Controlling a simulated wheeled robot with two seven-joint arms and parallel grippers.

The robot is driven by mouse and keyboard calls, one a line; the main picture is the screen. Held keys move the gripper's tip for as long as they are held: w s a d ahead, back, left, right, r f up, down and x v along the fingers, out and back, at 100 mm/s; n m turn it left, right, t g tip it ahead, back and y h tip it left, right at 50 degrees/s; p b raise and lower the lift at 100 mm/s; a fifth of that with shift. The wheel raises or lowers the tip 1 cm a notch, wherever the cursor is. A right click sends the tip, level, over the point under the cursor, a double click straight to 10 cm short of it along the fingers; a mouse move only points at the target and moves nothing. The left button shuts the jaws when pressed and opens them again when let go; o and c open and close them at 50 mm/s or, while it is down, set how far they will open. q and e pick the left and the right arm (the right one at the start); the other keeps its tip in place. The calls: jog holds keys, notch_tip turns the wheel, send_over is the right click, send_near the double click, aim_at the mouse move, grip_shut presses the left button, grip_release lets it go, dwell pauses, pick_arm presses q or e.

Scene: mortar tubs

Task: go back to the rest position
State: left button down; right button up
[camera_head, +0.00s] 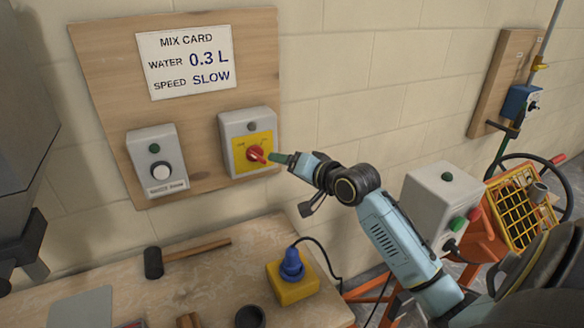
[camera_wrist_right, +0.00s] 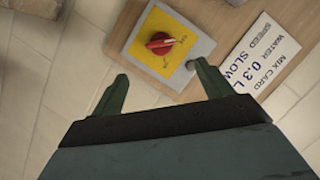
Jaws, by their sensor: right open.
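My right gripper (camera_head: 276,158) is raised in front of the wall board, close to the red rotary switch (camera_head: 256,154) on its yellow plate. In the right wrist view the gripper (camera_wrist_right: 160,90) is open and empty, its two green fingers spread wide. The red switch (camera_wrist_right: 160,43) shows beyond the fingertips, not between them. Whether a fingertip touches the switch box (camera_head: 248,140) I cannot tell. My left gripper is not in view.
The wooden board (camera_head: 200,115) also carries a mix card (camera_head: 185,62) and a white-button box (camera_head: 157,162). On the workbench (camera_head: 200,285) are a mallet (camera_head: 154,262) and a blue plug on a yellow block (camera_head: 292,284). A mixer control box (camera_head: 440,205) stands right of my arm.

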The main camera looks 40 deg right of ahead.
jog(key=shift+s, duration=0.15)
dwell(0.4)
jog(key=s+a+f+n+g, duration=0.6)
jog(key=s+a+f, duration=0.65)
jog(key=f, duration=0.25)
jog(key=s+a+f+n+g, duration=0.2)
jog(key=s+a+g, duration=0.1)
jog(key=s, duration=0.5)
jog(key=s+a+f+n+g, duration=0.1)
jog(key=s+a+n+g, duration=0.15)
jog(key=s, duration=0.65)
notch_tip(320, 180, down, 31)
jog(key=s+g+b, duration=0.1)
jog(key=s+b, duration=0.1)
jog(key=b, duration=0.3)
jog(key=s+d+f+b, duration=0.1)
jog(key=s+f+b, duration=0.1)
jog(key=s+f, duration=0.6)
jog(key=s+d+f+g+b, duration=0.1)
jog(key=s+f+b, duration=0.1)
jog(key=s+f, duration=0.6)
notch_tip(320, 180, down, 3)
jog(key=shift+d+r+n+h, duration=0.15)
jog(key=shift+d+n+h, duration=0.2)
jog(key=shift+d+h, duration=0.05)
